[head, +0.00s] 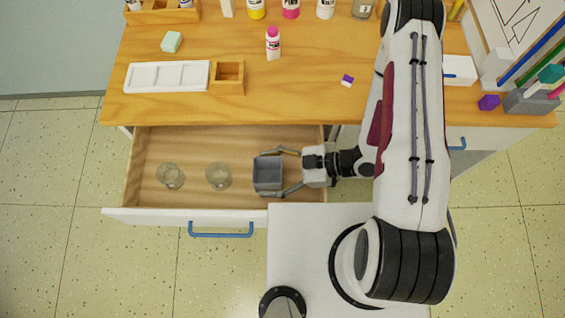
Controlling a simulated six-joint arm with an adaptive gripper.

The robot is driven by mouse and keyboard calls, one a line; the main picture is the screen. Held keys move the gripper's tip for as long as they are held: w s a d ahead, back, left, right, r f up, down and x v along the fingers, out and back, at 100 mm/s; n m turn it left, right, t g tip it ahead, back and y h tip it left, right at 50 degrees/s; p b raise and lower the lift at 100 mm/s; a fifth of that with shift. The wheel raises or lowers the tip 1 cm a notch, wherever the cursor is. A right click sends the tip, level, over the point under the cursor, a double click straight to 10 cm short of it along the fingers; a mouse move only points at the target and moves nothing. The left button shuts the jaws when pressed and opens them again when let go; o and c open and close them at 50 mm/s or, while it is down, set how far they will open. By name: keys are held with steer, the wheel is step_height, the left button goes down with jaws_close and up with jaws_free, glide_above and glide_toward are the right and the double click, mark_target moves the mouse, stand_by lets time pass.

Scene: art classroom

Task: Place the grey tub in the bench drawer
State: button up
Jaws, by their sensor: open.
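The grey tub (268,187) is in the right part of the open bench drawer (213,146), as seen from above. It looks upright, with its hollow top showing. How firmly it rests on the drawer floor cannot be told from this view. My gripper (277,172) reaches in from the right, with its fingers spread open around the tub, one at the far side and one at the near side. The drawer is pulled out from under the wooden bench and has a white front with a blue handle (221,234).
Two clear glass jars (170,176) (218,176) stand in the drawer, left of the tub. On the bench top (300,100) are a white palette (167,76), a small wooden box (229,77), a pink-capped bottle (273,44) and a purple-and-white eraser (347,81). The drawer's front strip is clear.

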steer(key=shift+s+a+f, duration=0.1)
steer(key=shift+f, duration=0.05)
steer(key=shift+r, duration=0.7)
steer(key=shift+d+r, duration=0.2)
steer(key=shift+d, duration=0.4)
steer(key=v, duration=1)
steer(key=shift+d+r, duration=0.2)
steer(key=shift+d, duration=0.1)
steer(key=shift+r, duration=0.15)
